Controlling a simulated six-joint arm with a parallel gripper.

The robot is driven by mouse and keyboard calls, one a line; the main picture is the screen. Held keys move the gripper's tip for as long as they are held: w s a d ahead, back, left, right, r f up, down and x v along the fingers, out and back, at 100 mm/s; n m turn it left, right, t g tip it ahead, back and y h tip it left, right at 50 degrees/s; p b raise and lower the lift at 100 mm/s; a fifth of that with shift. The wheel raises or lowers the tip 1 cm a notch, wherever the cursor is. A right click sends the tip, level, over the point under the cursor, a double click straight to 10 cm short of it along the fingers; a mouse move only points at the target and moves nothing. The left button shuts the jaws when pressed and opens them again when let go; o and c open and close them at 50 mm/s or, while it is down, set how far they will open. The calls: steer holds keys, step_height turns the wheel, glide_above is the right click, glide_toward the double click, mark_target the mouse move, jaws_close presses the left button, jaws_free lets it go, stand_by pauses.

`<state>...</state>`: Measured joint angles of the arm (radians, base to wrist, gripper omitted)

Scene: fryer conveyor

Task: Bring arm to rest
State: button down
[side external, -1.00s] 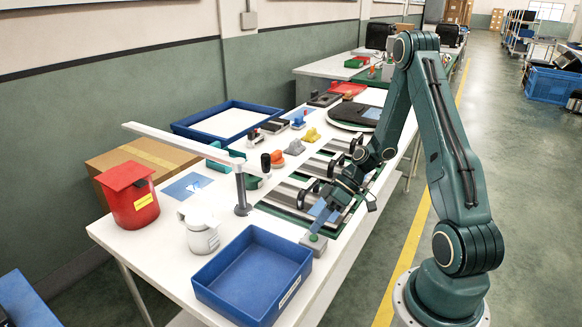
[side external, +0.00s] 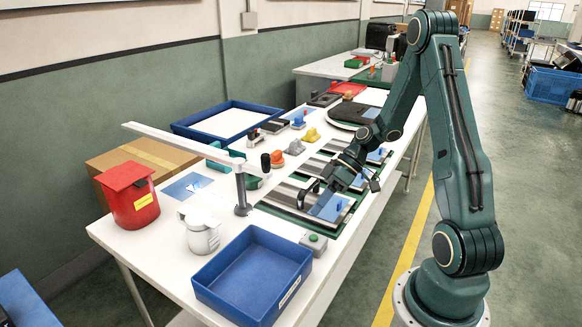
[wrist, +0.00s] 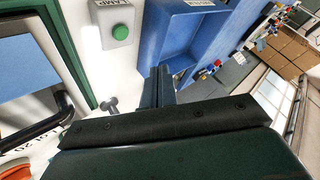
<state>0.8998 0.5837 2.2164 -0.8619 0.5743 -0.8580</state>
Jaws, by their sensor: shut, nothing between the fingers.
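My gripper (wrist: 160,80) shows in the wrist view as dark fingers closed together, with nothing between them. In the side view it hangs above the nearest fixture on the table, apart from the grey button box (side external: 313,243). The box has a green button on top and stands at the near end of the fixtures. It also shows in the wrist view (wrist: 117,18), left of my fingers. In the side view the fingertips are hard to make out against the fixture.
A blue bin (side external: 223,303) stands beside the button box. A red container (side external: 132,200), a white canister (side external: 203,236) and a post with a long white arm (side external: 241,195) stand left. Several fixtures with black handles (side external: 307,189) line the table beneath my arm.

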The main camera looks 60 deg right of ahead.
steer(key=shift+r, duration=0.15)
steer(key=s+a+r+g+h, duration=0.1)
steer(key=s+a+r+h, duration=0.3)
steer(key=a+r, duration=0.55)
steer(key=s+a+r+m+t+h, duration=0.2)
steer(key=s+r+m+h, duration=0.2)
steer(key=s+r, duration=0.5)
steer(key=shift+s+r+t, duration=0.3)
steer(key=shift+r+t, duration=0.1)
steer(key=shift+r, duration=0.15)
